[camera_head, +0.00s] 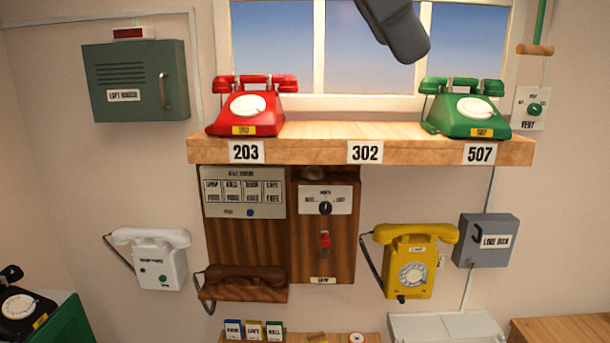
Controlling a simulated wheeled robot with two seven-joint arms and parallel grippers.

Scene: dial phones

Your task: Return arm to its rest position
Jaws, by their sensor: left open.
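My left gripper (402,38) shows as a dark grey rounded shape reaching down from the top edge, in front of the window. It is open and nothing shows in it; its fingertips are hard to make out. It appears above the 302 label (365,152), with no phone on the shelf there. A red dial phone (247,107) sits on the shelf above 203, and a green dial phone (467,108) above 507. Both have their handsets on. My right gripper is not in view.
The wooden shelf (330,147) is bare between the two phones. Below are a white wall phone (150,262), a brown wooden panel (245,236) with a brown handset, and a yellow phone (411,262). A black phone (20,308) stands at lower left. A cord pull (536,49) hangs at upper right.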

